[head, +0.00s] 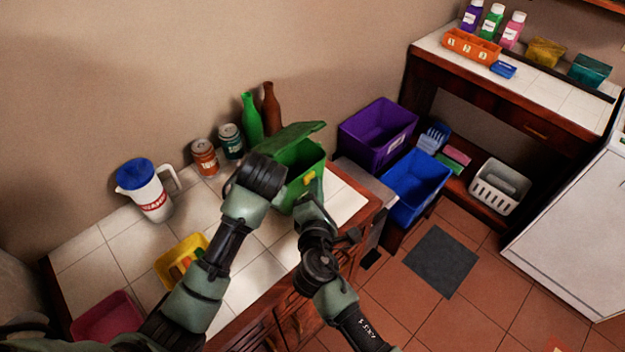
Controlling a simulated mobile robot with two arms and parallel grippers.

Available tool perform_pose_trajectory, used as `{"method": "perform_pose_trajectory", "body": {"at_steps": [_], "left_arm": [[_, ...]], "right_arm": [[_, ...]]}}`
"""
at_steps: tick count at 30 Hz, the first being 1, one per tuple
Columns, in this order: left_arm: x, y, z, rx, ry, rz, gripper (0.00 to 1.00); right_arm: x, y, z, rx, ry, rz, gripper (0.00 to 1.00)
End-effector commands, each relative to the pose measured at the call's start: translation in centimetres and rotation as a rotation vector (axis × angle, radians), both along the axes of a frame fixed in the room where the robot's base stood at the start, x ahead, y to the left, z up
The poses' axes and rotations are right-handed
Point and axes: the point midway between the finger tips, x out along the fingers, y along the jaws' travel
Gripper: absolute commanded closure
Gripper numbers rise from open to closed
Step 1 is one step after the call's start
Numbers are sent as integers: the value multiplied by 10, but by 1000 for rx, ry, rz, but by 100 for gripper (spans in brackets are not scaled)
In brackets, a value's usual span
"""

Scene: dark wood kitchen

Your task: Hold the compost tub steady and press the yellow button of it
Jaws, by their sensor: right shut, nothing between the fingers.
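The green compost tub (304,186) stands upright on the white tiled counter, near its right end. Its green lid (290,137) is raised at a tilt. The yellow button (309,177) is on the tub's front right face and is uncovered. My left gripper (262,176) is at the tub's left side; my own wrist hides its fingers, so I cannot tell whether they grip the tub.
Green (251,119) and brown (271,110) bottles and two cans (205,157) stand behind the tub. A blue-lidded jug (150,190) and a yellow bin (181,262) are left. Purple (379,134) and blue (415,182) bins are right. The counter's right corner is bare.

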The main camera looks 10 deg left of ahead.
Motion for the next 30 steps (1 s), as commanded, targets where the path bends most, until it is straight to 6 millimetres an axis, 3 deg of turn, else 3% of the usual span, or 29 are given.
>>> {"method": "perform_pose_trajectory", "body": {"at_steps": [22, 30], "left_arm": [[-2, 0, -5, 1, 11, -2, 100], [-2, 0, -5, 2, 11, -2, 100]], "right_arm": [[-15, -16, -2, 0, 1, 1, 100], [-31, -35, -3, -1, 2, 1, 100]]}}
